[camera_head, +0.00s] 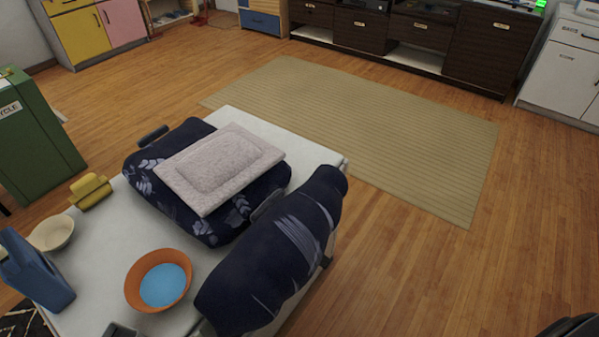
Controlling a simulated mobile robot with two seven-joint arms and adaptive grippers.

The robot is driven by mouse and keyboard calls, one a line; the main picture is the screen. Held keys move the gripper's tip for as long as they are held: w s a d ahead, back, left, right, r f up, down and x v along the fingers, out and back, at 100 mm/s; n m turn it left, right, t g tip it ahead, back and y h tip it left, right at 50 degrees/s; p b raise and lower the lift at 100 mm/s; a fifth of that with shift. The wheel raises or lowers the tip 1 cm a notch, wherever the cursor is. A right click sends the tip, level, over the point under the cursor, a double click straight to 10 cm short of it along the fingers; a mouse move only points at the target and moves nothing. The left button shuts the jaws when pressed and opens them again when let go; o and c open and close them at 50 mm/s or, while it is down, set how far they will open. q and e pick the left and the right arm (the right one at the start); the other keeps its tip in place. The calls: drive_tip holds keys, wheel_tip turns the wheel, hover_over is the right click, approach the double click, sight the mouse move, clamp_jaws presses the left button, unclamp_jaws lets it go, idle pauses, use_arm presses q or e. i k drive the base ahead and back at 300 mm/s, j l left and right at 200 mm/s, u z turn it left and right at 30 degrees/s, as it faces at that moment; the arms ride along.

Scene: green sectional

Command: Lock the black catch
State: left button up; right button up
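A dark blue floral padded case (190,215) lies on a white table (110,230). A pale pinkish cushion (222,165) rests on top of it. A dark grey piece (152,136) sticks out at the case's far left edge, and a similar dark piece (267,206) shows at its right side. Either may be the black catch; I cannot tell which, nor whether it is locked. A matching dark blue bulging part (275,250) stands to the right; I cannot tell if it is the lid. Neither gripper is clearly visible.
An orange bowl (148,298) with blue inside, a cream bowl (52,233), a yellow object (90,191) and a blue container (35,270) stand on the table's left. A green recycle bin (38,140) is beyond. Dark unidentified parts cut the bottom edge.

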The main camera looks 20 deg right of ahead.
sight(326, 261)
drive_tip(key=i+z, duration=0.1)
drive_tip(key=z, duration=0.65)
drive_tip(key=i+l+u, duration=0.1)
drive_tip(key=l, duration=0.35)
drive_tip(key=i+l, duration=0.15)
drive_tip(key=l, duration=0.25)
drive_tip(key=i+l+u, duration=0.15)
drive_tip(key=l, duration=0.3)
